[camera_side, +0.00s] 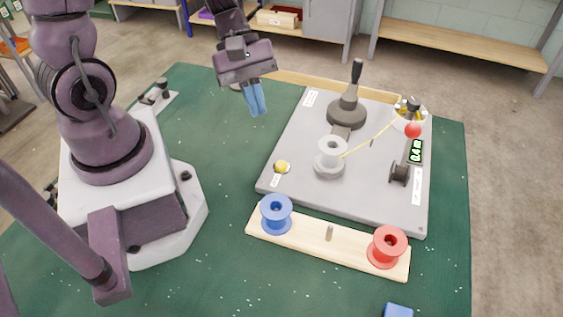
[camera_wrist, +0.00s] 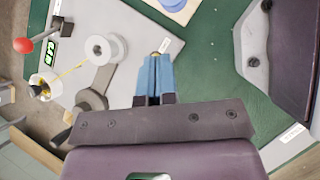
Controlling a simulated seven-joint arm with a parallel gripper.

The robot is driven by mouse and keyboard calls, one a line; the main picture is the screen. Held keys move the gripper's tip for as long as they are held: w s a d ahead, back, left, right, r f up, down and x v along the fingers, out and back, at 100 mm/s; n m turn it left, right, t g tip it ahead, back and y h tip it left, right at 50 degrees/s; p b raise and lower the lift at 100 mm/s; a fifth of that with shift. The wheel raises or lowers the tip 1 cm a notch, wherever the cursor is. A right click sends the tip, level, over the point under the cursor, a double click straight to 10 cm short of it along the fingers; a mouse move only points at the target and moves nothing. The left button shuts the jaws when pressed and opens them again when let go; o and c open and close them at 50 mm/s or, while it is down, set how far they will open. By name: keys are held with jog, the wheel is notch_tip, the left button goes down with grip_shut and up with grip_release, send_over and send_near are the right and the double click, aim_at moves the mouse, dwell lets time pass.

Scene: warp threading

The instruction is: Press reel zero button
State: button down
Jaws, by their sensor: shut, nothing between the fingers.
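A round yellow button (camera_side: 282,167) sits at the front left corner of the grey machine plate (camera_side: 300,140), beside a small white label that I cannot read. My gripper (camera_side: 258,113) has blue fingers held together, empty and pointing down. It is in the air left of the plate, behind and above the button, not touching it. The fingers also show in the wrist view (camera_wrist: 155,57). A small green-lit display (camera_side: 415,151) stands at the plate's right side.
A white spool (camera_side: 330,158) with yellow thread stands on the plate. A black-handled lever (camera_side: 356,80) rises behind it, and a red ball knob (camera_side: 412,130) is at the right. A wooden board (camera_side: 300,240) with blue and red spools lies in front.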

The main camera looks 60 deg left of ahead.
aim_at(282, 162)
jog(key=w+f+n+t+h, duration=0.1)
jog(key=w+f+n+t, duration=0.2)
jog(key=n, duration=1.2)
jog(key=shift+w+f+n+t, duration=0.35)
jog(key=shift+w+f, duration=0.3)
jog(key=shift+w, duration=0.35)
jog(key=shift+f, duration=4.4)
jog(key=shift+f, duration=0.1)
jog(key=shift+f, duration=0.3)
